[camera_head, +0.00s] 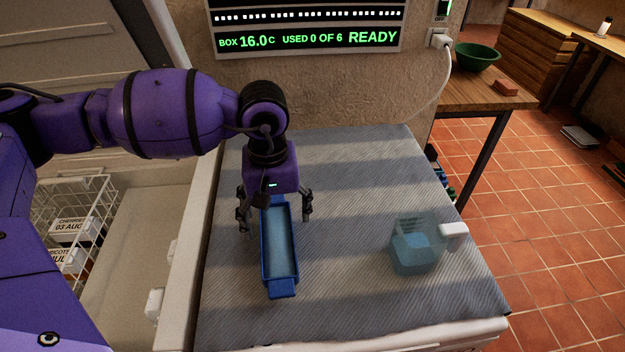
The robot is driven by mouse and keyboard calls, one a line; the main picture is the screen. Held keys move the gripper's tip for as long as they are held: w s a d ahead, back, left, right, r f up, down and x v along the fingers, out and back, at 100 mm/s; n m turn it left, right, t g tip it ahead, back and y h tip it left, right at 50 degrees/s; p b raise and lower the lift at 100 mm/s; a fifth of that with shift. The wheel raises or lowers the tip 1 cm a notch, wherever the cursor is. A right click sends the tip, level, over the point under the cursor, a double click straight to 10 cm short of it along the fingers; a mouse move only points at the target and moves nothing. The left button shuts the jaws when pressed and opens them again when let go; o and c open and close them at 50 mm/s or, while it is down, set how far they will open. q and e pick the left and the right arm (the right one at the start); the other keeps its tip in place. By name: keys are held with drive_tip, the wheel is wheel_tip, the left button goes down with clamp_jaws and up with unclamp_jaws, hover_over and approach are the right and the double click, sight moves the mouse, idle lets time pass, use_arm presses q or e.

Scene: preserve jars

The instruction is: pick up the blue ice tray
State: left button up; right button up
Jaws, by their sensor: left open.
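The blue ice tray (281,250) is long and narrow, with raised walls and a tab at its near end. It lies on the grey striped cloth (350,290). My left gripper (274,222) hangs over the far end of the tray, pointing down. Its fingers are open, one on each side of the tray, with a gap visible to the right finger. The far end of the tray is hidden under the gripper. I cannot tell how high the fingertips are above the cloth. My right gripper does not show.
A clear jug (416,246) with bluish contents and a white handle stands right of the tray. An open white chest with a wire basket (70,225) lies to the left. A lit display panel (305,38) hangs behind. The cloth between tray and jug is clear.

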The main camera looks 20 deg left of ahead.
sight(278, 244)
use_arm(q)
drive_tip(key=f, duration=0.5)
drive_tip(key=f+p, duration=0.1)
drive_tip(key=f, duration=0.1)
drive_tip(key=shift+s+a+f, duration=0.1)
drive_tip(key=shift+a+f, duration=0.1)
drive_tip(key=shift+a, duration=0.1)
drive_tip(key=shift+c, duration=0.3)
drive_tip(key=c, duration=1.5)
drive_tip(key=shift+r, duration=0.15)
drive_tip(key=shift+r, duration=0.2)
wheel_tip(278, 244, up, 2)
drive_tip(key=s+d+r+b, duration=0.1)
drive_tip(key=s+d+r, duration=0.8)
drive_tip(key=s+r, duration=0.1)
drive_tip(key=shift+s+r, duration=0.2)
drive_tip(key=shift+s, duration=0.1)
